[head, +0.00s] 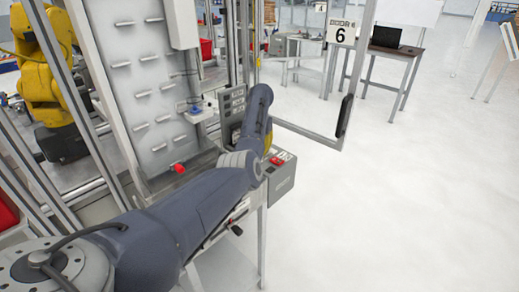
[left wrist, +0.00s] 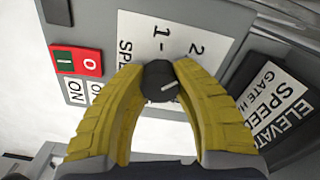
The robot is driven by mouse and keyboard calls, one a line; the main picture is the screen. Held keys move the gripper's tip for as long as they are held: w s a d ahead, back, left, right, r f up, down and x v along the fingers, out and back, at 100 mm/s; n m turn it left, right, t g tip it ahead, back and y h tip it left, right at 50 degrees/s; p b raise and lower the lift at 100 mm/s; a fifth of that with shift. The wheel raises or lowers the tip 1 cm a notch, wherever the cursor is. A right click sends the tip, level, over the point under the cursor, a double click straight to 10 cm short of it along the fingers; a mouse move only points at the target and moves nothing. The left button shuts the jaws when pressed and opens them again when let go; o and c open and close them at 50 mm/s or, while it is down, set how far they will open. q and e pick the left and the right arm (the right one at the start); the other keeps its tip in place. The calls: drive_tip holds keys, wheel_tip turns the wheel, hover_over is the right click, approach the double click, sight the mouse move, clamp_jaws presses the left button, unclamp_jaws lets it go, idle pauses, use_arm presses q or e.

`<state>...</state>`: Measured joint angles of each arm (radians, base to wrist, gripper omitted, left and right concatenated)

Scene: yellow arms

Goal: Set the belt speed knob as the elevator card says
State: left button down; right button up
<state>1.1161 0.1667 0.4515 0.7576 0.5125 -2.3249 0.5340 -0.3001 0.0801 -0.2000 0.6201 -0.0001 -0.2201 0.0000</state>
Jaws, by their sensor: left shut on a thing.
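In the left wrist view, the two yellow fingers of my left gripper (left wrist: 160,80) are shut on a round black knob (left wrist: 157,92) with a short white pointer line. The pointer is aimed right and slightly up in that view. A white dial label (left wrist: 150,45) beside the knob shows "1", a dash, "2" and part of "SP"; the fingers hide the rest. The elevator card (left wrist: 275,105) is at the right, dark with a white label, partly cut off; "ELEVAT", "GATE H" and "SPEED" can be read. In the head view my arm hides the knob. My right gripper is not in view.
The grey control box (head: 284,180) carries a red and green switch (left wrist: 78,61) beside the dial. A framed cell with a pegged panel (head: 140,90) and a yellow robot arm (head: 55,75) stands left.

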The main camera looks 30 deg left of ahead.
use_arm(q)
drive_tip(key=shift+n, duration=0.6)
drive_tip(key=c, duration=0.9)
unclamp_jaws()
wheel_tip(320, 180, up, 12)
idle(0.4)
